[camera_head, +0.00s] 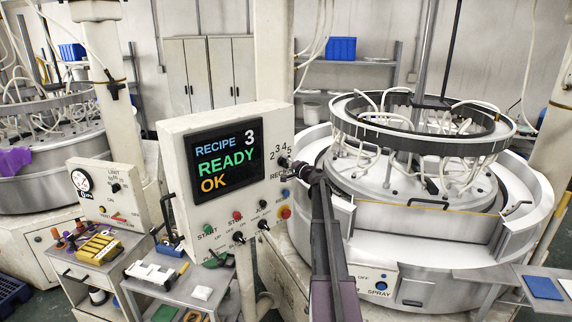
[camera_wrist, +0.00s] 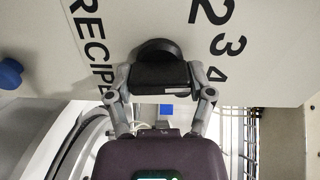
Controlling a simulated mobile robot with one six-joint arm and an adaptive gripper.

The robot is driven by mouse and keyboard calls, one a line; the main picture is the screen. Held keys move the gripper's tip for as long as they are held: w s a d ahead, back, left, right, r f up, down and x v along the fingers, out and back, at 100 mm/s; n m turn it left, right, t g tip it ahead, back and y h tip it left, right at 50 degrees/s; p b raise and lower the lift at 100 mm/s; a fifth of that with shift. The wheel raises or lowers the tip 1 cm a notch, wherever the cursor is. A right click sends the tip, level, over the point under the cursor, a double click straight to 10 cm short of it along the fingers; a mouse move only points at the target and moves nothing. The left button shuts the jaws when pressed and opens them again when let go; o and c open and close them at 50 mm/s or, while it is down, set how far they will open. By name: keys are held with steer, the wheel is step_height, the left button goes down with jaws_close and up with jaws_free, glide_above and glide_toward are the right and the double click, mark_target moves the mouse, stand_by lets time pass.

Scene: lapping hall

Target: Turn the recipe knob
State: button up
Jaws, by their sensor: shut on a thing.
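The recipe knob is black with a round base and a bar-shaped grip, on the white control panel (camera_head: 178,165). It shows in the wrist view (camera_wrist: 158,50), beside the printed RECIPE label and the numbers 2, 3 and 4. A small white mark shows on its grip. In the head view the knob (camera_head: 283,162) sits at the panel's upper right, below numbers 2 to 5. My gripper (camera_wrist: 160,76) is shut on the knob, one finger on each side of its grip. The screen (camera_head: 224,160) reads RECIPE 3, READY, OK.
A large round lapping machine (camera_head: 415,190) stands close on the right. A cart (camera_head: 165,275) with small items stands at lower left. A blue knob (camera_wrist: 10,74) shows in the wrist view.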

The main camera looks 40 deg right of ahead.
steer(key=m, duration=0.7)
steer(key=shift+w, duration=0.1)
steer(key=m, duration=0.6)
steer(key=shift+m, duration=0.3)
steer(key=o, duration=1.1)
steer(key=shift+f, duration=0.1)
steer(key=s+d, duration=0.1)
steer(key=s, duration=1.1)
steer(key=shift+a, duration=0.1)
